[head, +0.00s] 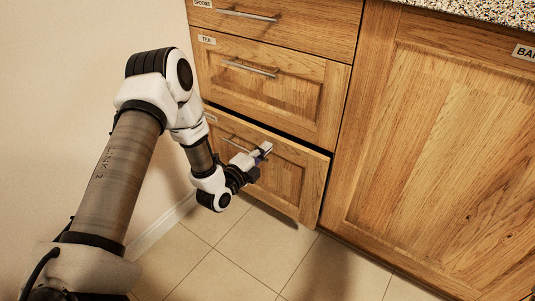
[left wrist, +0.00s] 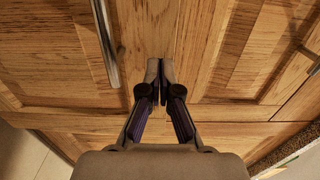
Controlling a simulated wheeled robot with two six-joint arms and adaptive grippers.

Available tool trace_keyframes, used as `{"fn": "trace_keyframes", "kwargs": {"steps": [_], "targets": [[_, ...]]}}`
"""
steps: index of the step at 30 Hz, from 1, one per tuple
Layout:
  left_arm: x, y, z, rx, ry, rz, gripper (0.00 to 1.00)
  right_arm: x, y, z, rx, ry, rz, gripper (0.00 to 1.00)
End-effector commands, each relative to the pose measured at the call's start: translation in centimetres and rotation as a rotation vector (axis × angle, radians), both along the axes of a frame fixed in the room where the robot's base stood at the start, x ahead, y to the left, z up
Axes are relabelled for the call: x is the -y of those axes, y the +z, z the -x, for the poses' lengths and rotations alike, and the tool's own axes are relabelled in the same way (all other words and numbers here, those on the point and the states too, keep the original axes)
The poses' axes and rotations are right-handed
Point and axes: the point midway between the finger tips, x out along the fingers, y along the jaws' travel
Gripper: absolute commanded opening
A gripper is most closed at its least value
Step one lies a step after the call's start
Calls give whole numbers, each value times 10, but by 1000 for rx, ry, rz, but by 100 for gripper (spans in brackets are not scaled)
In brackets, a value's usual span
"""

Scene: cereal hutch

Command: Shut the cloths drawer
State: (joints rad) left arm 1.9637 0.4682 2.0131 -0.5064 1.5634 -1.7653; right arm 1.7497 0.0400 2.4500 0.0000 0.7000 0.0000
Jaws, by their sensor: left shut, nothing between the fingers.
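The cloths drawer (head: 289,182) is the lowest wooden drawer in the stack, its label too small to read. It stands slightly out, with a dark gap along its top edge. Its bar handle (head: 235,144) is partly hidden by my left arm. My left gripper (head: 265,149) is shut and empty, with its fingertips at the drawer's front panel, to the right of the handle. In the left wrist view, the shut fingertips (left wrist: 159,69) point at the wood beside the metal handle (left wrist: 106,42). I cannot tell whether they touch it. My right gripper is not in view.
The tea drawer (head: 265,86) and the spoons drawer (head: 290,22) above look shut. A large cabinet door (head: 440,140) is at the right, under a speckled countertop (head: 480,8). A plain wall (head: 60,100) is at the left. The tiled floor (head: 260,250) in front is clear.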

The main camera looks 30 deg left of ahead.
Motion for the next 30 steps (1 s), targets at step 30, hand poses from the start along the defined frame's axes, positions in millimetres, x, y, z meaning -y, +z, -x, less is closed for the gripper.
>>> {"fn": "trace_keyframes", "kwargs": {"steps": [30], "targets": [[4,2,-61,4,1,0,0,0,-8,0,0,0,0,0]]}}
